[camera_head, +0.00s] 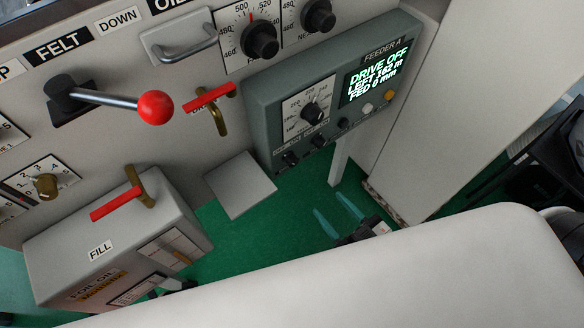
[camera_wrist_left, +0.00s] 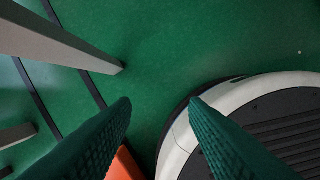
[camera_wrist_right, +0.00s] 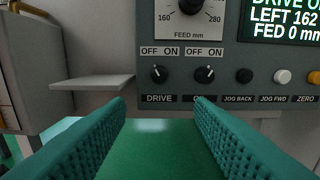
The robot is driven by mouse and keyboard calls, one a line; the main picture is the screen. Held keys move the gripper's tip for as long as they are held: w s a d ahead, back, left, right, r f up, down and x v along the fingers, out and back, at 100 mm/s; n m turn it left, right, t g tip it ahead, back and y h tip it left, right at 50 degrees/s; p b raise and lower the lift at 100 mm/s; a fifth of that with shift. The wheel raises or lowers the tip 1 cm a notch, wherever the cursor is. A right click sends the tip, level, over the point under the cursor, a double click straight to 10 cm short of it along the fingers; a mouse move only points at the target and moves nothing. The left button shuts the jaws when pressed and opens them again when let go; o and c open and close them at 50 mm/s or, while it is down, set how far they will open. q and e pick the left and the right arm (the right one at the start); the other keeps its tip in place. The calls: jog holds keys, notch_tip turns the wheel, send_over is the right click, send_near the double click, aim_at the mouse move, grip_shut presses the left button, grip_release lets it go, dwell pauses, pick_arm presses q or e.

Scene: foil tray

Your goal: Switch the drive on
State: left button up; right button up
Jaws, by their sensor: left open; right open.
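The grey feeder panel (camera_head: 262,95) is at the upper middle of the head view. Its screen (camera_head: 375,72) reads DRIVE OFF, LEFT 162 m, FED 0 mm. The black DRIVE knob (camera_wrist_right: 158,73) has OFF and ON above it, and its white mark appears to point up-left toward OFF; it also shows in the head view (camera_head: 290,158). My right gripper (camera_wrist_right: 160,108) is open and empty, in front of and below the knob row; its teal fingertips show in the head view (camera_head: 338,215). My left gripper (camera_wrist_left: 160,105) is open and empty above the green floor.
A second OFF/ON knob (camera_wrist_right: 204,74) is just right of DRIVE, its label partly hidden by my finger. JOG BACK (camera_wrist_right: 244,76), JOG FWD (camera_wrist_right: 282,76) and ZERO (camera_wrist_right: 314,77) buttons follow. A grey shelf plate (camera_wrist_right: 90,84) juts out left. A red-ball lever (camera_head: 155,107) sticks out.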

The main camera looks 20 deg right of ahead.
aim_at(295, 165)
jog(key=x, duration=0.7)
jog(key=r+x, duration=0.1)
jog(key=x, duration=0.3)
jog(key=shift+r+p, duration=0.1)
jog(key=shift+p, duration=0.2)
pick_arm(q)
jog(key=shift+s+a+f, duration=0.1)
jog(key=shift+s+f, duration=0.2)
jog(key=shift+f, duration=0.2)
pick_arm(e)
jog(key=shift+w+a, duration=0.25)
jog(key=shift+w, duration=0.15)
